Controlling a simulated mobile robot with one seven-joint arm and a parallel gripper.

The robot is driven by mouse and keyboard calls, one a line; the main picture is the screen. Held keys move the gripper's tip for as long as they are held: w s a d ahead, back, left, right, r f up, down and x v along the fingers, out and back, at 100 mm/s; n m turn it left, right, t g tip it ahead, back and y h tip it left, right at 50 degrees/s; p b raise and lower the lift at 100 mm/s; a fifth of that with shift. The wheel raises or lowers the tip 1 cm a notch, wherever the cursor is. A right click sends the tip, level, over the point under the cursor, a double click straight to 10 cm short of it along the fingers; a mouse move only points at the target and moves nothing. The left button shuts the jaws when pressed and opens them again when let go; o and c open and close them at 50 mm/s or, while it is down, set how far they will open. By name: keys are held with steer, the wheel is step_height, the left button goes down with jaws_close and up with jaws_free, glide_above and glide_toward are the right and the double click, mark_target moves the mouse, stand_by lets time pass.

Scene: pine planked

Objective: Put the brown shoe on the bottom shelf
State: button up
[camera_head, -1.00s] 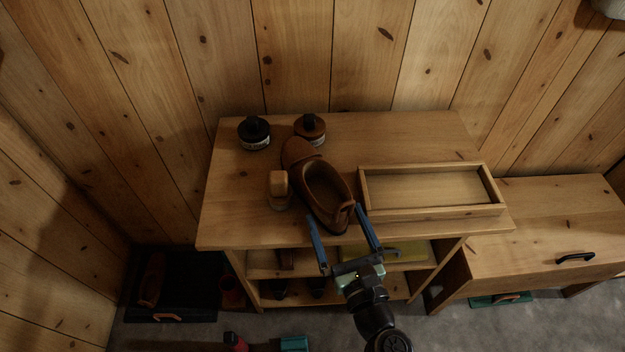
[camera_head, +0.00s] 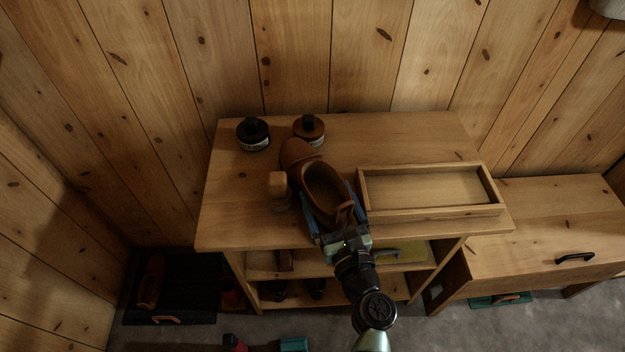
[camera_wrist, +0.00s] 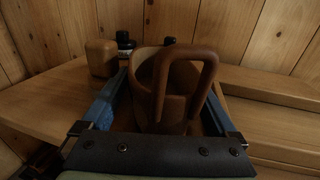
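The brown shoe (camera_head: 324,187) lies on the top of the wooden shelf unit (camera_head: 225,215), its heel loop toward the front edge. My gripper (camera_head: 334,204) is around the shoe's heel end, one blue finger on each side. In the wrist view the shoe (camera_wrist: 186,90) stands between the spread fingers of my gripper (camera_wrist: 160,98). A gap shows beside the left finger; contact on the right is unclear. The bottom shelf (camera_head: 385,290) is low in the unit, holding dark shoes (camera_head: 316,290), partly hidden by my arm.
A wooden brush (camera_head: 279,190) stands close left of the shoe. Two jars, black (camera_head: 253,134) and brown (camera_head: 308,130), stand behind. An empty wooden tray (camera_head: 430,210) lies to the right. A bench with a drawer (camera_head: 545,250) is further right.

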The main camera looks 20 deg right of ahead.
jaws_close()
steer(key=shift+r, duration=0.1)
